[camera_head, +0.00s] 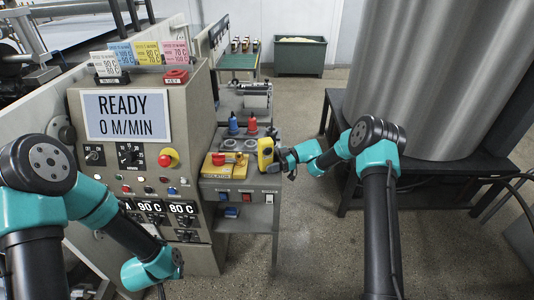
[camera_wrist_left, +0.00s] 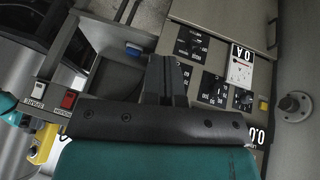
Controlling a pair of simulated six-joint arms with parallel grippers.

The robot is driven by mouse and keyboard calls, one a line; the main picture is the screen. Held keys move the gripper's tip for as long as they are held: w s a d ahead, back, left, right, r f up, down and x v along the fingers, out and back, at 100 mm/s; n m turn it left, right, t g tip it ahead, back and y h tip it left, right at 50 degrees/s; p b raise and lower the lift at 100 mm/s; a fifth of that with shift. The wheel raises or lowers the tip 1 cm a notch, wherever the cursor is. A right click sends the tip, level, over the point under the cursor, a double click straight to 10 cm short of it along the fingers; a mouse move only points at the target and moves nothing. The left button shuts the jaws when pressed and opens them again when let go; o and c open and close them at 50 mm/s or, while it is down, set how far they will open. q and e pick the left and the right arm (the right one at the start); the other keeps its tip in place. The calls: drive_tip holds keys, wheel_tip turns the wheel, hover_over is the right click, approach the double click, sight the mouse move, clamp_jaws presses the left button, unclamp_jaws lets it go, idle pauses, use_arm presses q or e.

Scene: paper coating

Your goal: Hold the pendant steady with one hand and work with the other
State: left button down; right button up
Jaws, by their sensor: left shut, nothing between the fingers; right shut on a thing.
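The pendant (camera_head: 265,153), a yellow handheld unit with a dark face, stands upright over the right edge of the grey bench. My right gripper (camera_head: 280,158) is shut on it from the right side. My left arm reaches down low in front of the control panel (camera_head: 150,150) in the head view, and its fingers do not show clearly there. In the left wrist view my left gripper (camera_wrist_left: 165,80) is shut and empty, with its fingers over a panel of black dials and number displays. I cannot tell whether the fingers touch the panel.
A yellow box with a red knob (camera_head: 219,159) sits on the bench (camera_head: 240,183) left of the pendant. Blue and red bottles (camera_head: 233,124) stand behind. A red emergency button (camera_head: 168,157) sticks out of the panel. A large metal roll (camera_head: 425,80) stands on the right; the floor between is clear.

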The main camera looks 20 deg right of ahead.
sight(268, 152)
use_arm(q)
drive_tip(key=w+d+r+m+t+h, duration=0.1)
drive_tip(key=w+d+r+m, duration=0.25)
drive_tip(key=d, duration=0.25)
drive_tip(key=w+d+r+m+t+h, duration=0.1)
drive_tip(key=w+d+r+m+t, duration=0.1)
drive_tip(key=d+r, duration=0.3)
drive_tip(key=w+d+r+m+t, duration=0.1)
drive_tip(key=w+d+r+m, duration=0.15)
drive_tip(key=d, duration=0.55)
drive_tip(key=s+d+r+m+t+h, duration=0.1)
drive_tip(key=d+r+m+h, duration=0.1)
drive_tip(key=d+r+m, duration=0.2)
drive_tip(key=s+d+r+m+t+h, duration=0.1)
drive_tip(key=d+r+m, duration=0.3)
drive_tip(key=d+r, duration=0.6)
drive_tip(key=d+t+h, duration=0.1)
drive_tip(key=d, duration=0.5)
drive_tip(key=shift+m+h, duration=0.3)
drive_tip(key=shift+w, duration=0.15)
drive_tip(key=w, duration=0.8)
drive_tip(key=shift+w, duration=0.35)
drive_tip(key=shift+w, duration=0.1)
drive_tip(key=shift+w+f, duration=0.1)
drive_tip(key=shift+w, duration=0.2)
